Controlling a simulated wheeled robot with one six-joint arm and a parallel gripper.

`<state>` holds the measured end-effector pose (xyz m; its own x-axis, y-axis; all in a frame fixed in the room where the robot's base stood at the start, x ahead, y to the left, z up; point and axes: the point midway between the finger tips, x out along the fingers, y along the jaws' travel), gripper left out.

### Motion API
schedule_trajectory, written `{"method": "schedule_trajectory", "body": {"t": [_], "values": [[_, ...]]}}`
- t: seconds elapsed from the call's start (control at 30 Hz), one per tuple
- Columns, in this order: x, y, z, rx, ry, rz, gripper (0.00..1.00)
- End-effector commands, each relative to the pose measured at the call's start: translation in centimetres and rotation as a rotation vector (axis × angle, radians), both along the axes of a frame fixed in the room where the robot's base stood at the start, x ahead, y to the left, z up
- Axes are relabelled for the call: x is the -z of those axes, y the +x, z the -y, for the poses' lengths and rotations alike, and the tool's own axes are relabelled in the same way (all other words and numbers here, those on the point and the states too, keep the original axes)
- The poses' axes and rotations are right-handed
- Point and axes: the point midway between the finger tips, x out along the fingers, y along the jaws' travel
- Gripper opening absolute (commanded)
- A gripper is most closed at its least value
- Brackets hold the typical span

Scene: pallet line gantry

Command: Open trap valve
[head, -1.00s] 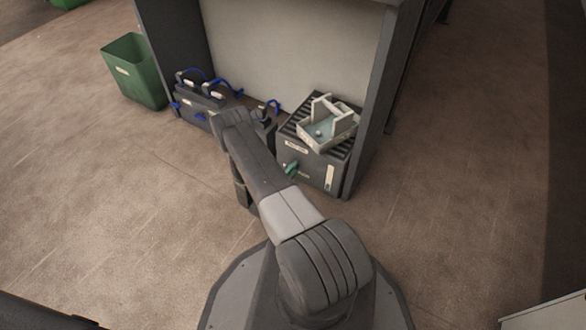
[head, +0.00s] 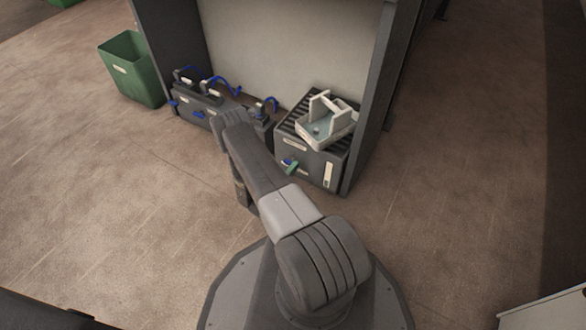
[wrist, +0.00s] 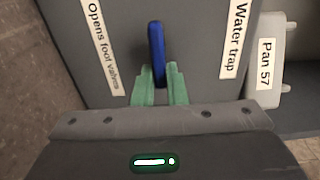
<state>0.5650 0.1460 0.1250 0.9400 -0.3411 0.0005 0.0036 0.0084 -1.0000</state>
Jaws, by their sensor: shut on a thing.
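The water trap is a dark grey box (head: 308,170) at the foot of the bay's right post. Its front carries a blue valve handle (wrist: 156,52), seen in the wrist view between labels reading "Opens foot valves" (wrist: 103,42) and "Water trap" (wrist: 236,38). The handle runs roughly along the labels' text. My gripper (wrist: 158,82) has green fingers on both sides of the handle's near end and is shut on it. In the head view the green fingers (head: 292,168) and a bit of blue show at the box front; my arm hides part of the surroundings.
A pale pan (head: 326,128) sits on the slatted box top; its "Pan 57" label (wrist: 266,62) shows in the wrist view. A green bin (head: 133,70) is farther left.

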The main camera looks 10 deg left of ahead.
Motion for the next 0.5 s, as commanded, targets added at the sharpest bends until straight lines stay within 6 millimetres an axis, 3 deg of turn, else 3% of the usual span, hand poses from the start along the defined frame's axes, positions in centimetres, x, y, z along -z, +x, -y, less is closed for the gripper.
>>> {"method": "schedule_trajectory", "body": {"t": [0.4,0.43,0.5], "values": [[0.14,-0.12,0.02,0.0,0.006,-0.001,0.0],[0.14,-0.12,0.02,0.0,0.006,-0.001,0.18],[0.12,-0.11,0.01,0.0,0.005,0.0,0.32]]}}
